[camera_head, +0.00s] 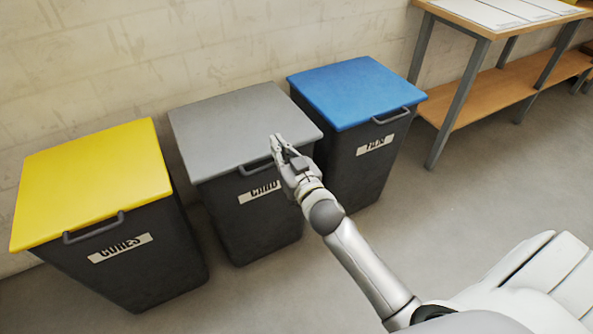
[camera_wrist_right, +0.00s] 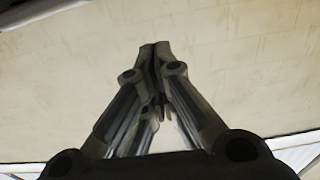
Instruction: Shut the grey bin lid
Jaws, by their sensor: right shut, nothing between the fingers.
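The grey bin lid (camera_head: 238,128) lies flat on the middle dark bin (camera_head: 250,222) in the head view and looks closed. The bin has a label on its front and a grey handle (camera_head: 257,165) at the lid's front edge. My right gripper (camera_head: 279,143) is over the front right part of the lid, next to the handle. I cannot tell whether it touches the lid. The right gripper's fingers (camera_wrist_right: 155,48) also show in the wrist view, tips together and empty, with a pale block wall behind them. My left gripper is not in view.
A bin with a yellow lid (camera_head: 95,180) stands to the left, and one with a blue lid (camera_head: 355,90) to the right. Both lids are down. A wooden table (camera_head: 500,15) with a lower shelf stands at the upper right. The floor (camera_head: 450,215) in front is clear.

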